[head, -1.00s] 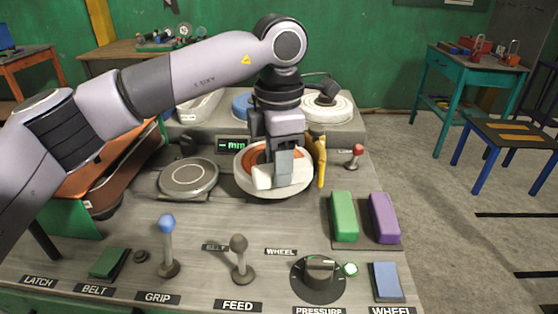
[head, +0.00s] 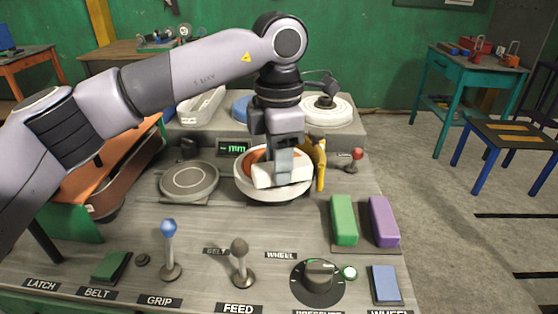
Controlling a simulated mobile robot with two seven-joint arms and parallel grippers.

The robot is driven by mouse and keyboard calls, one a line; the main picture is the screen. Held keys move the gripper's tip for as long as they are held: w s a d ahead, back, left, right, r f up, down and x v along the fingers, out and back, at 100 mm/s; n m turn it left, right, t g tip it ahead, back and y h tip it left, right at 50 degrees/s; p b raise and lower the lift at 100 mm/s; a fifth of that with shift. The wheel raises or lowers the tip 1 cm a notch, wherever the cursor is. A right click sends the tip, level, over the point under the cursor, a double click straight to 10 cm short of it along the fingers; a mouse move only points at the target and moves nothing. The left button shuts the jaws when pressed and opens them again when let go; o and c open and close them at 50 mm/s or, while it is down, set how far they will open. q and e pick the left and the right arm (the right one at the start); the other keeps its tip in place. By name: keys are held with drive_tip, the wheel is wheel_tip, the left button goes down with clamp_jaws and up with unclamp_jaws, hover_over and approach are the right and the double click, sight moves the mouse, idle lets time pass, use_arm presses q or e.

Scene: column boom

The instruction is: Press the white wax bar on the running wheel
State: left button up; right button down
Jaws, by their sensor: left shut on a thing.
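My left gripper (head: 283,165) points down over the wheel in the middle of the bench and is shut on the white wax bar (head: 264,176). The bar lies across the front of the wheel's orange-brown face, at or just above it; I cannot tell if they touch. The wheel (head: 252,190) has a pale rim, and the gripper hides part of its face. A green bar (head: 343,221) and a purple bar (head: 384,221) lie at the bench's right side. My right gripper is not in view.
A yellow part (head: 319,163) stands close to the right of the wheel. A round grey disc (head: 189,181) is to its left. Levers with blue (head: 168,226) and grey knobs (head: 239,245) stand in front, beside a black pressure dial (head: 318,283) and a blue pad (head: 385,284).

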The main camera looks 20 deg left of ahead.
use_arm(q)
wheel_tip(320, 180, up, 2)
drive_tip(key=shift+p, duration=0.45)
drive_tip(key=shift+r+p, duration=0.35)
drive_tip(key=shift+r, duration=2.1)
